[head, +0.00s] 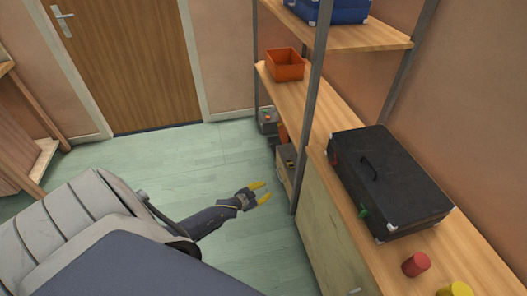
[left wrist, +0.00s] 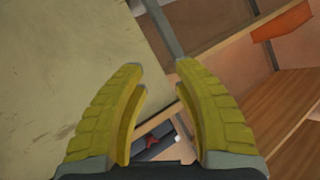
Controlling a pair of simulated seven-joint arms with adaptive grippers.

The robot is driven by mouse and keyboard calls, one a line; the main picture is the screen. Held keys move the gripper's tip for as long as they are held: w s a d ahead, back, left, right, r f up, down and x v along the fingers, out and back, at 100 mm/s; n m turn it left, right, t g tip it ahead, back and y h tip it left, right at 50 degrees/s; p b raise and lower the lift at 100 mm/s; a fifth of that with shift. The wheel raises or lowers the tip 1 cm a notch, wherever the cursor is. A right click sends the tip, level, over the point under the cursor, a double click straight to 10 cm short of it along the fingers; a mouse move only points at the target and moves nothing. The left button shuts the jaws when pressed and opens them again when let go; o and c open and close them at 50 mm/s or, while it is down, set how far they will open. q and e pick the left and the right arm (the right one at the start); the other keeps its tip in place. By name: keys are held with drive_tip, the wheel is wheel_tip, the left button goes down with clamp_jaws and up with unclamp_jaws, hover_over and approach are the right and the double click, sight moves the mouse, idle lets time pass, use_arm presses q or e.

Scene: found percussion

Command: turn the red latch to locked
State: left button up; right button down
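A black case (head: 390,178) with metal corners and a top handle lies closed on the wooden shelf counter. On its left face a green latch (head: 363,212) sticks out near the front corner. A small, dark reddish spot (head: 335,160) near the far corner may be the red latch; its position is too small to read. My left gripper (head: 267,191), with yellow fingers, is open and empty, left of the counter and well apart from the case. Its spread fingers also show in the left wrist view (left wrist: 160,75), with nothing between them. My right gripper is not in view.
A red cylinder (head: 416,264) and a yellow one (head: 456,289) stand on the counter in front of the case. An orange bin (head: 285,65) sits farther back. A grey shelf post (head: 313,110) rises between my left gripper and the case. The green floor (head: 180,165) is clear.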

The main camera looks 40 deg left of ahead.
sight(331, 163)
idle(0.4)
use_arm(q)
drive_tip(key=w+d+r+m+t+h, duration=0.15)
drive_tip(key=d+r+m, duration=0.25)
drive_tip(key=d+r, duration=0.55)
drive_tip(key=d+r+m+h, duration=0.2)
drive_tip(key=d+r+m, duration=0.3)
drive_tip(key=r, duration=0.8)
drive_tip(key=shift+n, duration=0.4)
drive_tip(key=x, duration=0.5)
drive_tip(key=d+x, duration=0.1)
drive_tip(key=x, duration=1.1)
drive_tip(key=shift+s+d, duration=0.1)
drive_tip(key=shift+d, duration=0.15)
drive_tip(key=shift+o, duration=0.2)
clamp_jaws()
